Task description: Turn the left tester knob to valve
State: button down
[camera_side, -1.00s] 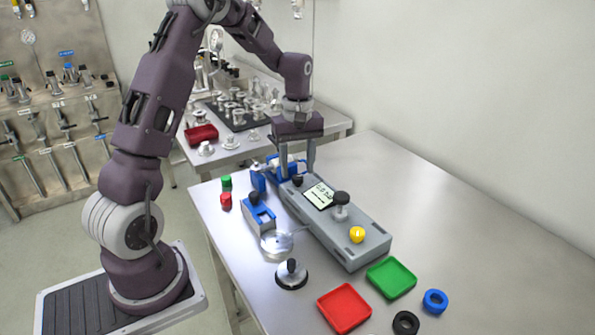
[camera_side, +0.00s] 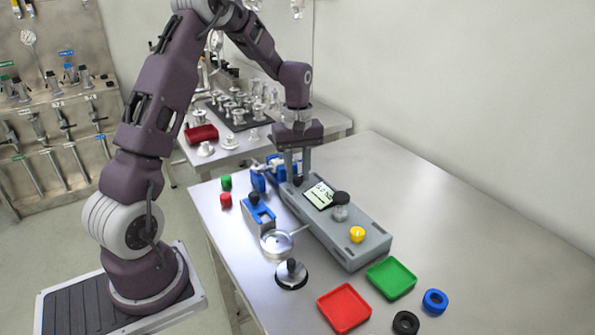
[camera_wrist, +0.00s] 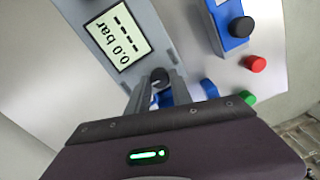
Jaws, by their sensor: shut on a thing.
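The grey tester box (camera_side: 350,243) lies on the steel table, with a display (camera_side: 319,195) on its top. In the wrist view the display (camera_wrist: 118,32) reads "0.0 bar" with dashes beneath. The left tester knob (camera_wrist: 160,75) is small and dark, at the tester's far end. My gripper (camera_wrist: 157,90) is shut on this knob, one finger on each side. In the side view my gripper (camera_side: 298,174) points down over the tester's far end, and its fingers mostly hide the knob. The knob's labels are not readable.
A black-topped part (camera_side: 341,200) and a yellow button (camera_side: 357,235) stand on the tester. Blue fixtures (camera_side: 259,214), a round metal dish (camera_side: 276,243) and red and green caps (camera_side: 226,200) lie beside it. Red (camera_side: 344,307) and green (camera_side: 391,278) trays lie in front.

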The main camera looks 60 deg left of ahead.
jog(key=m, duration=1.2)
jog(key=shift+w+d+m, duration=0.1)
jog(key=shift+m, duration=0.3)
jog(key=m, duration=1.2)
jog(key=shift+m, duration=0.3)
jog(key=c, duration=1.1)
grip_release()
jog(key=shift+c, duration=0.2)
